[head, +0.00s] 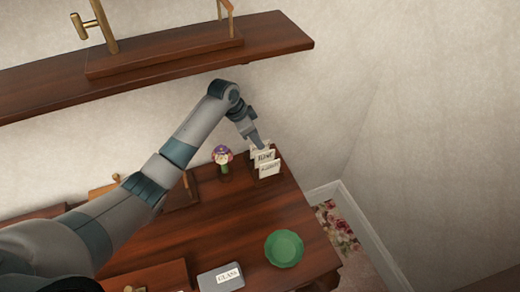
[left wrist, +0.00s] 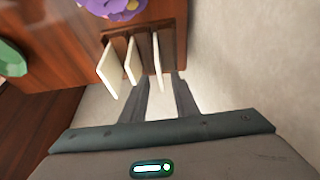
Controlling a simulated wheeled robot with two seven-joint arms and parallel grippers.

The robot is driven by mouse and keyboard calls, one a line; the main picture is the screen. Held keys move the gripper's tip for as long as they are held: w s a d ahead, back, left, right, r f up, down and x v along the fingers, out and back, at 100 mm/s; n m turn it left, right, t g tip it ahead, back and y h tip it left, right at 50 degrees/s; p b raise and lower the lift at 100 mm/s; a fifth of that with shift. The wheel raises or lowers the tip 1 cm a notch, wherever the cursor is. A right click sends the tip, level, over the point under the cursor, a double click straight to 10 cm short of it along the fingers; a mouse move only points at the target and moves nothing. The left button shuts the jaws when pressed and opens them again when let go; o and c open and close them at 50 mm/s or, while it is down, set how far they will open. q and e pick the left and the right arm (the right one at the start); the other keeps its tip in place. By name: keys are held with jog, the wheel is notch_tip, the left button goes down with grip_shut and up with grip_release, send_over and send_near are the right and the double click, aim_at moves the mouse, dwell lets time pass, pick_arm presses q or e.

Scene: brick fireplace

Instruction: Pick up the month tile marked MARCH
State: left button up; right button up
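Three cream month tiles stand upright in a slotted wooden holder (left wrist: 172,42) at the table's far right corner. In the head view, the front tile (head: 270,168) and middle tile (head: 265,156) carry dark lettering too small to read surely, so I cannot tell which says MARCH. The back tile is partly hidden by the middle one and my gripper. My left gripper (head: 258,144) reaches down to the back of the holder. In the left wrist view, its open fingers (left wrist: 160,76) lie on either side of the rightmost tile (left wrist: 157,60), apparently without gripping. My right gripper is out of view.
A figure with a purple top (head: 222,157) stands left of the holder; its purple part (left wrist: 112,8) shows in the wrist view. A green dish (head: 284,248) and a GLASS-labelled grey block (head: 221,278) are nearer. A wooden shelf (head: 160,68) hangs above; the wall is close behind.

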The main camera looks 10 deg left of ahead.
aim_at(254, 150)
pick_arm(q)
jog(key=shift+f, duration=0.15)
jog(key=shift+d+f+p, duration=0.1)
jog(key=shift+f+p, duration=0.45)
jog(key=shift+p, duration=0.05)
jog(key=p+x, duration=0.1)
jog(key=x, duration=0.2)
jog(key=shift+w+f, duration=0.1)
jog(key=shift+f, duration=0.45)
jog(key=shift+c, duration=0.3)
grip_shut()
